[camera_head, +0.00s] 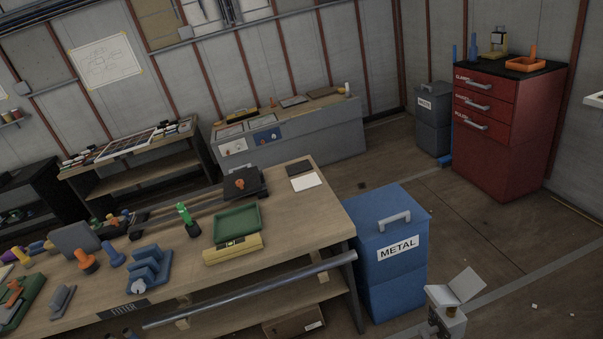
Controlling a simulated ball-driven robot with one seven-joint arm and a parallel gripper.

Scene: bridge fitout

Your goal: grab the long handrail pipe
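The long handrail pipe (250,292) is a straight grey-blue tube along the near side of the wooden fitter bench (300,228), below its top. It slants from the lower left up to the right, and its right end is beside the bench's right leg. Small wooden blocks (184,300) show at the pipe; how they bear it is not clear.
A blue METAL bin (392,275) stands close to the pipe's right end. A pale grey device with a tilted plate (458,287) is at lower right; I cannot tell what it is. A red drawer cabinet (505,120) stands at back right. Open floor (490,230) lies between.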

